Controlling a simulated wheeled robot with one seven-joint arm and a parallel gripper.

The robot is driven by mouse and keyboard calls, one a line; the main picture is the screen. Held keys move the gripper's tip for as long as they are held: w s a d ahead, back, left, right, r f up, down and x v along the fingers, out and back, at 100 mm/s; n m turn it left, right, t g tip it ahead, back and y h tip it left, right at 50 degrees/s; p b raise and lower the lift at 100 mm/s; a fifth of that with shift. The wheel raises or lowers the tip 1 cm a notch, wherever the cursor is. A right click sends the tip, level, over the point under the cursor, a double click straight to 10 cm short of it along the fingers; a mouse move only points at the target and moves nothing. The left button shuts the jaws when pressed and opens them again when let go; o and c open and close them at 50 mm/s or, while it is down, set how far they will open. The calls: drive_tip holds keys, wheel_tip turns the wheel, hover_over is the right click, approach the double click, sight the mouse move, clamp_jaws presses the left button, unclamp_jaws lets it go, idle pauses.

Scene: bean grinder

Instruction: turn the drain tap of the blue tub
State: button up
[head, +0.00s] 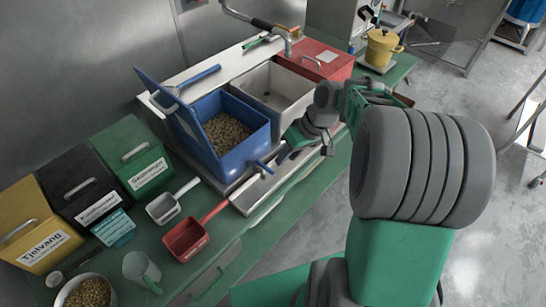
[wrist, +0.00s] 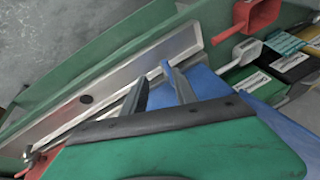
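The blue tub (head: 243,153) stands on the counter with its lid tipped open and brown beans inside. Its drain tap (head: 262,167) sticks out low at the front, with a small blue handle. My gripper (head: 283,154) is just right of the tap, beside the tub's front right corner, and appears apart from it. In the wrist view, the two fingers of my gripper (wrist: 158,88) are spread with nothing between them. The blue tub (wrist: 206,84) shows behind and right of the fingers.
A white open tub (head: 258,84) and a red box (head: 316,59) stand right of the blue tub. A red scoop (head: 186,238), a white scoop (head: 163,207) and a mug (head: 141,269) lie or stand to the left. A metal ledge (wrist: 110,88) runs along the front.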

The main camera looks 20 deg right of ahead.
sight(266, 169)
drive_tip(key=a+f, duration=0.1)
drive_tip(key=f, duration=0.1)
drive_tip(key=w+a+f+n, duration=0.1)
drive_tip(key=f, duration=0.1)
drive_tip(key=w+a+f+n+p, duration=0.1)
drive_tip(key=a+f, duration=0.1)
drive_tip(key=shift+w+f, duration=0.1)
drive_tip(key=shift+w, duration=0.1)
clamp_jaws()
idle(0.3)
idle(1.1)
